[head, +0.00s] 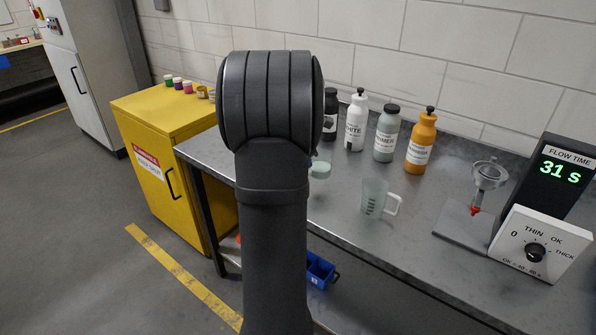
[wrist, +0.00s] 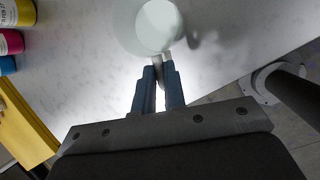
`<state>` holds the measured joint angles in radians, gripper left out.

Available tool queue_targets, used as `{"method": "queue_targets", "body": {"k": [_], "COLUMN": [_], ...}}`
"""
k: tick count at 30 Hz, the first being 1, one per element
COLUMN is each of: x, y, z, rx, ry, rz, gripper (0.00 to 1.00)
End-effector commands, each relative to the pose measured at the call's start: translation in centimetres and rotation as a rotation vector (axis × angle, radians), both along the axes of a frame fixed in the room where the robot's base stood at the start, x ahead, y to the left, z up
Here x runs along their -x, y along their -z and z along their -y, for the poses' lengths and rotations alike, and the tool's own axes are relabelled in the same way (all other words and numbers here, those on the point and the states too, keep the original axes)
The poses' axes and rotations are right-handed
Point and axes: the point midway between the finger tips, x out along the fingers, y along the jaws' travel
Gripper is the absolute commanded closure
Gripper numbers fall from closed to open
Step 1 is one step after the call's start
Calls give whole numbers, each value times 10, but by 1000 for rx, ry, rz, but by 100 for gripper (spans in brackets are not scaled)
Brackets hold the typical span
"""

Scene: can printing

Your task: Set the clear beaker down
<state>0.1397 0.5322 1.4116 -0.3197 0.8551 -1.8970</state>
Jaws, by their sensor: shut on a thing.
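My gripper (wrist: 159,88) is shut on the clear beaker (wrist: 124,28) in the wrist view, with both blue-grey fingertips closed at its near side, where a handle seems to be. The beaker looks pale and translucent, with a round light disc inside. In the head view my arm hides the gripper. A small pale green piece of a vessel (head: 320,169) shows just right of my arm, probably the held beaker. I cannot tell whether its base touches the bench. A second translucent beaker (head: 372,198), with marks and a handle, stands upright on the bench to the right.
Black, white, grey and orange bottles (head: 421,141) stand along the back of the grey bench (head: 350,250). A flow cup stand (head: 487,180) and timer box (head: 540,243) are at the right. A yellow cabinet (head: 155,140) is at the left. The bench front is clear.

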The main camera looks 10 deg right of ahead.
Motion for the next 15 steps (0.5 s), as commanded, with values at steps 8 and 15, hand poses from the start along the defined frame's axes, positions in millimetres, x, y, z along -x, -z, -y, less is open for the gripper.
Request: {"method": "queue_targets", "body": {"k": [8, 15], "x": [-14, -14], "y": [16, 48], "z": [-16, -15], "rx": [0, -1], "ry": [1, 1], "rz": [0, -2], "gripper": [100, 100]}}
